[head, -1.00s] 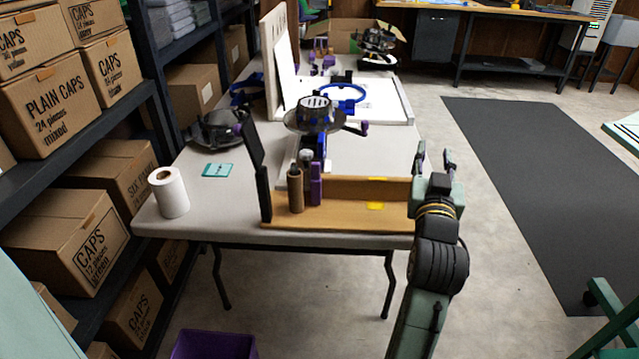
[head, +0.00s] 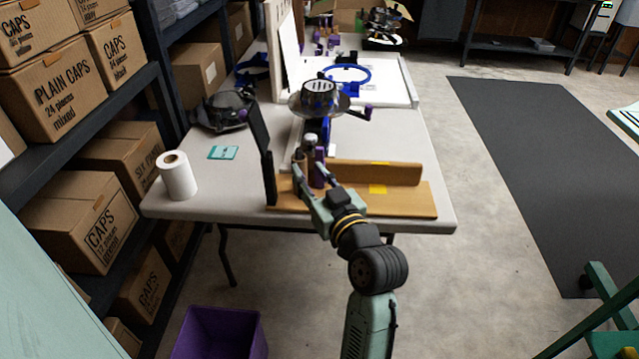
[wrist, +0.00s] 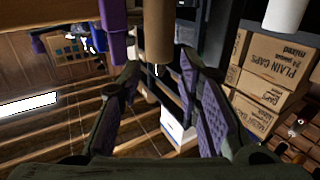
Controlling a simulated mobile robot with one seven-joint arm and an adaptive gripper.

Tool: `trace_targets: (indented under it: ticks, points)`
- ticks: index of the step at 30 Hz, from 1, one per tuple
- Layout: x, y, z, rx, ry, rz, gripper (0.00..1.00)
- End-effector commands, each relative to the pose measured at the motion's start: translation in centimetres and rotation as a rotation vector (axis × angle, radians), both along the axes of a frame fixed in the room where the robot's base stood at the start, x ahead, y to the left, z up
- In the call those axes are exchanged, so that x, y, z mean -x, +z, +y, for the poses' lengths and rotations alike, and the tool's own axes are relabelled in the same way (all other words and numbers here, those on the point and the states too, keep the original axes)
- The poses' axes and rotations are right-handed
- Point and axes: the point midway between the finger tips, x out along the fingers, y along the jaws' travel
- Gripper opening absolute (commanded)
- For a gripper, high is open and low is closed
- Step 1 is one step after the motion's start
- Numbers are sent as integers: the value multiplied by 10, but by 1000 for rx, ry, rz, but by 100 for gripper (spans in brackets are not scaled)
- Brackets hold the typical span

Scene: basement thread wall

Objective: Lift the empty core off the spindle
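The empty core, a plain brown cardboard tube, shows in the wrist view (wrist: 158,35) at the top centre, just beyond and between my fingertips. In the head view it is mostly hidden behind my fingers. A purple spool (wrist: 112,32) stands beside it, and shows also in the head view (head: 319,175). The spindle under the core is not clearly visible. My gripper (head: 309,170) is open at the left end of the wooden rack (head: 405,203); its two padded fingers are spread wide in the wrist view (wrist: 159,68), with nothing between the pads.
A black upright panel (head: 261,150) stands close left of the core. A purple bin (head: 220,330) is on the floor.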

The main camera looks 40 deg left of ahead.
Motion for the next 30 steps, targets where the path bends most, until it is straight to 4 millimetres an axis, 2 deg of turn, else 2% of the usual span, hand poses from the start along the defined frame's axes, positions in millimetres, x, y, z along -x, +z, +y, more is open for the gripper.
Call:
trace_targets:
  ticks: [6, 12, 24, 30]
  points:
    - [-19, 3, 36, 0, 2, 1, 32]
    - [-30, 2, 55, 0, -1, 1, 32]
    - [-34, 1, 61, 0, -2, 0, 32]
    - [-34, 1, 61, 0, -2, 0, 18]
